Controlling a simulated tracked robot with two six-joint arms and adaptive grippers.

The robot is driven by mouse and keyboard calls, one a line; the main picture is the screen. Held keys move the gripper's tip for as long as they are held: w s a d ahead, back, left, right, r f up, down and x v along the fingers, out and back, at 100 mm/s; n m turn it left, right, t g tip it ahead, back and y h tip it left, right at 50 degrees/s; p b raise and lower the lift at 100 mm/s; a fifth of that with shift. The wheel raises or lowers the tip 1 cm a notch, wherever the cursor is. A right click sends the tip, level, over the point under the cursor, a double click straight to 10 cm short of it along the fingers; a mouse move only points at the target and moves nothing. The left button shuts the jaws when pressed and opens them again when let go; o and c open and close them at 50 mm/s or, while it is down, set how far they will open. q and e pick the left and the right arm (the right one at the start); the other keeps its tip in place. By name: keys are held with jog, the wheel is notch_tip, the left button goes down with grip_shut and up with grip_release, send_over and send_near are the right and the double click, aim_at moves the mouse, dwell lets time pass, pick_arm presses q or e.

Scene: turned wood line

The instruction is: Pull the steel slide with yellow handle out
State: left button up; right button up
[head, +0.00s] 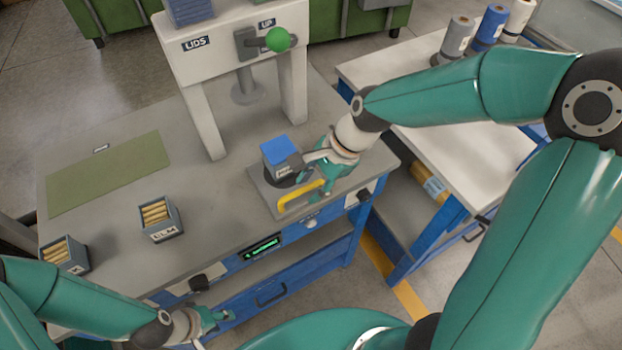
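The steel slide (262,186) is a flat grey plate on the workbench, near its front right part. Its yellow handle (300,196) stands along the front edge. My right gripper (316,172) is at the right of the block and close to the handle's right end. Its fingers overlap there, so contact and opening are unclear. My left gripper (222,318) is low in front of the bench, away from the slide; its opening is too small to judge.
A white press frame (226,45) with a green-knobbed lever (277,40) stands behind the slide. Boxes of wooden dowels (160,219) (65,254) and a green mat (108,174) are at left. A second table (440,130) with spools stands at right. Bench between mat and slide is clear.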

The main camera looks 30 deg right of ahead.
jog(key=v, duration=1.2)
jog(key=shift+f, duration=0.1)
